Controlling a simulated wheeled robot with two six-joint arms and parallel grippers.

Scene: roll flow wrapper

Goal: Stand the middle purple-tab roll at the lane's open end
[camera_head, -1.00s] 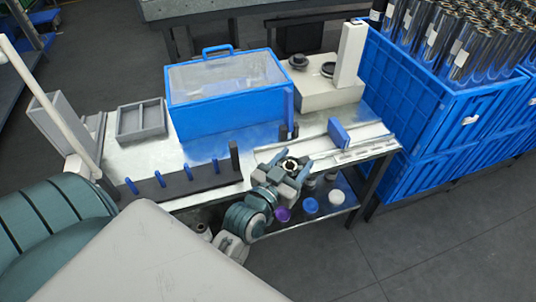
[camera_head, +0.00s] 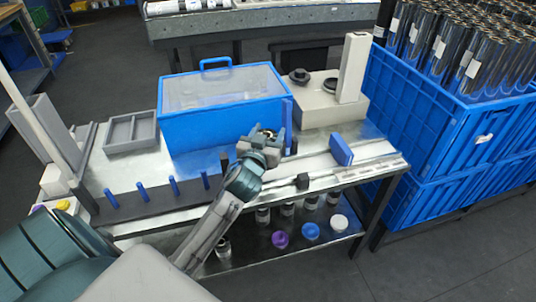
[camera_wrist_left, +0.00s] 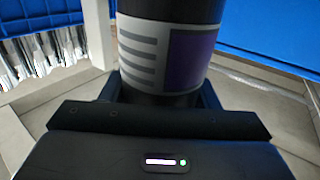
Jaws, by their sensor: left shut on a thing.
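My left gripper (camera_head: 270,138) is above the table, in front of the blue box's right end. In the left wrist view it is shut on a dark roll (camera_wrist_left: 170,75) with a grey-striped label and a purple patch; the roll looks upright. In the head view the arm and fingers mostly hide this roll. The lane (camera_head: 345,172) is the pale railed strip on the table's right, with a blue block (camera_head: 340,150) standing on it. I cannot tell whether the held roll touches the table. My right gripper is not in view.
The blue clear-topped box (camera_head: 225,112) stands behind, beside a pale machine (camera_head: 318,112). A dark bar with blue pegs (camera_head: 140,203) lies along the front left. The lower shelf holds purple (camera_head: 280,240), blue (camera_head: 310,231) and white (camera_head: 338,222) round pieces. Blue crates (camera_head: 425,130) of rolls stand right.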

